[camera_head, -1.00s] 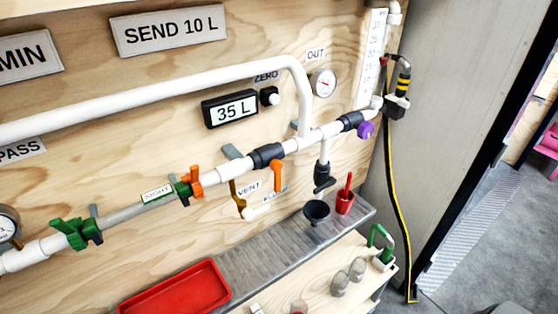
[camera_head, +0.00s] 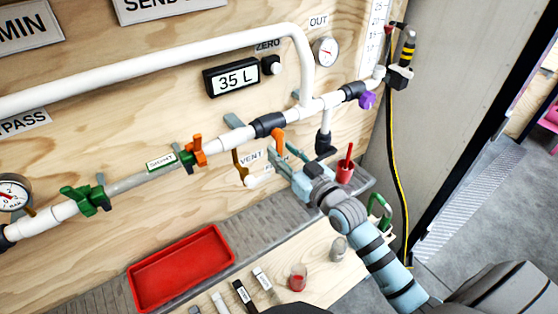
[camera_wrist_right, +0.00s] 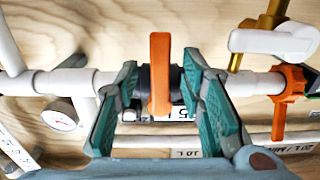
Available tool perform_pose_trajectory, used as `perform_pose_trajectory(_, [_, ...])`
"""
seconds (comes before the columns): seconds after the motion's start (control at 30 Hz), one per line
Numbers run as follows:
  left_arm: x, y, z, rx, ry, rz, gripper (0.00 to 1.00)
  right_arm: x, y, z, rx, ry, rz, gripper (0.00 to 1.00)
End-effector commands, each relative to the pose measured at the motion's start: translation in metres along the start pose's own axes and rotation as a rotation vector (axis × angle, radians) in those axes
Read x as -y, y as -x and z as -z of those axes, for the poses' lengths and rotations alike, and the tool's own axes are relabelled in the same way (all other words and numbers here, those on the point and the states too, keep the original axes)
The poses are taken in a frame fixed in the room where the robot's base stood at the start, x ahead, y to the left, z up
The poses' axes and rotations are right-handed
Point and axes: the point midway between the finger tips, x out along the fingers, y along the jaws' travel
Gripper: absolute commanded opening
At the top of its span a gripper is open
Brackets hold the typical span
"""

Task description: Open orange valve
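An orange lever handle (camera_head: 278,139) sits on a dark grey valve body (camera_head: 268,125) in the white pipe, above the right end of the shelf. In the right wrist view the handle (camera_wrist_right: 160,75) stands upright across the pipe, in the middle of the picture. My right gripper (camera_head: 285,161) is just in front of it. In the wrist view its teal fingers (camera_wrist_right: 160,90) are open, one on each side of the handle, with gaps showing. A second orange handle (camera_head: 198,150) is further left on the pipe, beside a green fitting. My left gripper is not in view.
A white VENT pipe with a brass valve (camera_head: 240,166) is just left of my right gripper. A purple knob (camera_head: 367,99) is at the pipe's right end.

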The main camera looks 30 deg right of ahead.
Motion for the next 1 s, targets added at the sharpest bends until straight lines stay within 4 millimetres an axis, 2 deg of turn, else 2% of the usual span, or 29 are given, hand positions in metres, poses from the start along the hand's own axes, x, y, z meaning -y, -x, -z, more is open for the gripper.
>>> perform_pose_trajectory(0.1, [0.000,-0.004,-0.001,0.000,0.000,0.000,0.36,-0.001,-0.016,0.001,0.001,-0.001,-0.002,0.36])
perform_pose_trajectory(0.2, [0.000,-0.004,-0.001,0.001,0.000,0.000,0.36,0.000,-0.022,0.002,0.002,0.000,-0.001,0.36])
perform_pose_trajectory(0.43, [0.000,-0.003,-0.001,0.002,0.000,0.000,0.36,0.000,-0.023,0.002,0.003,0.001,-0.001,0.36])
perform_pose_trajectory(0.67, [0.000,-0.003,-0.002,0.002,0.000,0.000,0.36,0.000,-0.023,0.002,0.003,0.000,-0.002,0.01])
perform_pose_trajectory(1.0, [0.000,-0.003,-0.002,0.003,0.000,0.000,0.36,-0.001,-0.023,0.002,0.003,0.002,-0.002,0.00])
